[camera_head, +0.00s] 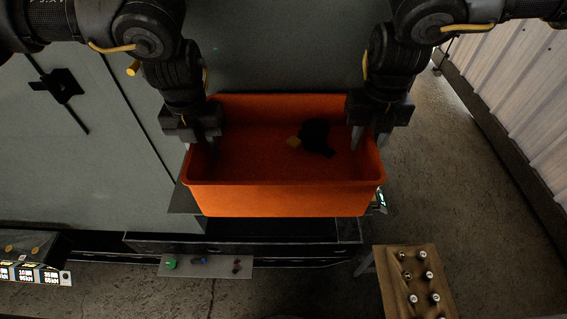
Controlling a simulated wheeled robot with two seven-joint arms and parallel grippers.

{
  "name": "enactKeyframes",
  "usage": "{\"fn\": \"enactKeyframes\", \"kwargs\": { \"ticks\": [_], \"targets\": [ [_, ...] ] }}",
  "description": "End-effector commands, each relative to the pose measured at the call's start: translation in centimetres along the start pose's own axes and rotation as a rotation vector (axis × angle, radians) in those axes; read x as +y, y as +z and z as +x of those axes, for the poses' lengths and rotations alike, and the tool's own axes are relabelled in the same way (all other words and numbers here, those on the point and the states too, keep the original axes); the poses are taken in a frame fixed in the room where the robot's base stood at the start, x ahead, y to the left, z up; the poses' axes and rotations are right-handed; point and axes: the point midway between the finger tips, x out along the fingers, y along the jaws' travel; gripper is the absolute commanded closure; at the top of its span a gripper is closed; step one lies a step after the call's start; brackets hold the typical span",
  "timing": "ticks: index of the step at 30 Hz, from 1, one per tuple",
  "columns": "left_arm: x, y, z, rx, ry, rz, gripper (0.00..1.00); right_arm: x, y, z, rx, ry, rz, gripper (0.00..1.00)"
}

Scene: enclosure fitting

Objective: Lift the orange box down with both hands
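The orange box (285,200) is an open-topped bin in the middle of the head view, upright and roughly level. A dark object with a yellow part (314,137) lies inside it. My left gripper (205,140) is at the box's left side wall, its fingers pointing down at the rim. My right gripper (370,138) is at the right side wall, with one finger inside the box and one outside. Dark shading hides whether either gripper's fingers press on the wall. The box's underside is hidden, so I cannot tell whether it rests on something.
A dark bench (285,229) with a small panel of coloured buttons (205,266) is below the box in the picture. A wooden board with several knobs (412,280) stands lower right. A grey cabinet (80,150) is left. Concrete floor (440,180) is clear at right, before a corrugated wall (515,90).

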Motion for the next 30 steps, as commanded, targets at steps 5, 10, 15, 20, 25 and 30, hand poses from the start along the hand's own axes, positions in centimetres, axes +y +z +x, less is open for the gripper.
{"fn": "enactKeyframes", "kwargs": {
  "ticks": [5, 10, 15, 20, 25, 30],
  "targets": [
    [0.0, 0.0, 0.73, -0.001, 0.0, 0.0, 0.71, 0.01, -0.01, 0.77, 0.0, 0.0, 0.0, 0.71],
    [-0.01, 0.0, 0.78, -0.001, 0.0, 0.0, 0.71, 0.01, -0.01, 0.82, 0.0, 0.0, 0.0, 0.71],
    [0.0, 0.0, 0.76, -0.001, 0.0, 0.0, 0.8, 0.01, -0.01, 0.8, 0.0, 0.0, 0.0, 0.8],
    [0.0, 0.0, 0.76, -0.001, 0.0, 0.0, 1.0, 0.01, -0.01, 0.78, 0.0, 0.0, 0.0, 1.0],
    [0.01, 0.01, 0.76, -0.001, 0.0, 0.0, 1.0, -0.01, 0.0, 0.78, 0.0, 0.0, 0.001, 1.0],
    [0.02, 0.01, 0.76, -0.001, 0.0, 0.0, 1.0, -0.02, 0.01, 0.78, 0.0, 0.0, 0.001, 1.0]
  ]
}}
